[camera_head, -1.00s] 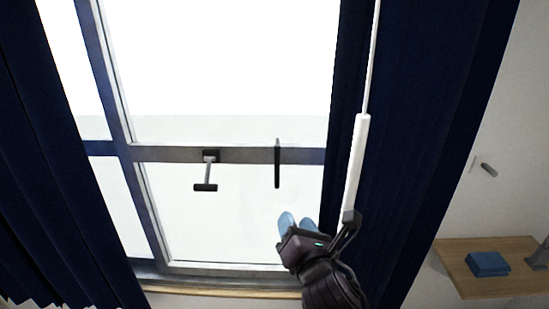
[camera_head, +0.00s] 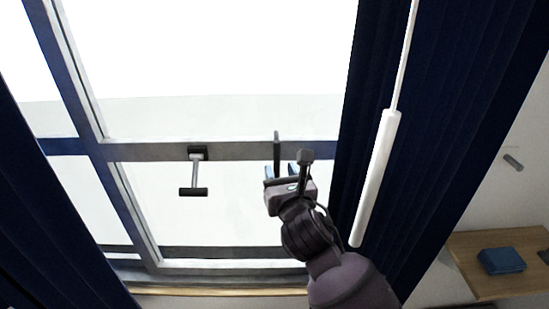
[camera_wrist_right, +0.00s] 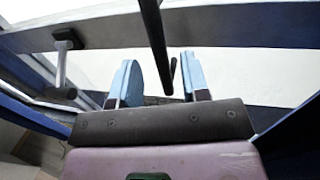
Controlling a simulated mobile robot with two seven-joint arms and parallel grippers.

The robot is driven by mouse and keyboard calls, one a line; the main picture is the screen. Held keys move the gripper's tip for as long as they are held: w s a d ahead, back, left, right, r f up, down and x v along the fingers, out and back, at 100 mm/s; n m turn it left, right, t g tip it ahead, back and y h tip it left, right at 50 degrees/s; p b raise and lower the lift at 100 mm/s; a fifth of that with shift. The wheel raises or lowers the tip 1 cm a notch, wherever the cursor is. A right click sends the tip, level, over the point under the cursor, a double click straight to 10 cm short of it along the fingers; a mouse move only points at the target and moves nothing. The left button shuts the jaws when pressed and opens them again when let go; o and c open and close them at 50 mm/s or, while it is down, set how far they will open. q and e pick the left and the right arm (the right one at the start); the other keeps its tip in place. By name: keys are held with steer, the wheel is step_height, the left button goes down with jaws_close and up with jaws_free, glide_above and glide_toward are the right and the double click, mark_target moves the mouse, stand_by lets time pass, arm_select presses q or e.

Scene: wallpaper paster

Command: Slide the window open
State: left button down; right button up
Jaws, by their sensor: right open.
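The window (camera_head: 125,152) has a pale metal frame with large panes and a dark crossbar. A dark vertical bar handle (camera_head: 276,142) sits on the crossbar, right of a T-shaped handle (camera_head: 194,178). My right gripper (camera_head: 281,170) is at the lower part of the bar handle. In the right wrist view, its two blue fingers are open. The bar handle (camera_wrist_right: 156,38) runs down between them there, with no clear contact on either finger. The T-shaped handle (camera_wrist_right: 61,68) shows left of the fingers. My left gripper is out of view.
Dark blue curtains hang left (camera_head: 50,220) and right (camera_head: 445,90) of the window. A white wand (camera_head: 376,175) hangs close to the right of my right arm. A wooden shelf (camera_head: 470,262) with a blue box (camera_head: 501,261) is at lower right.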

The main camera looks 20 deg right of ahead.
mark_target(278, 166)
steer(key=w, duration=0.5)
steer(key=shift+w+d, duration=0.15)
steer(key=shift+w, duration=0.2)
jaws_close()
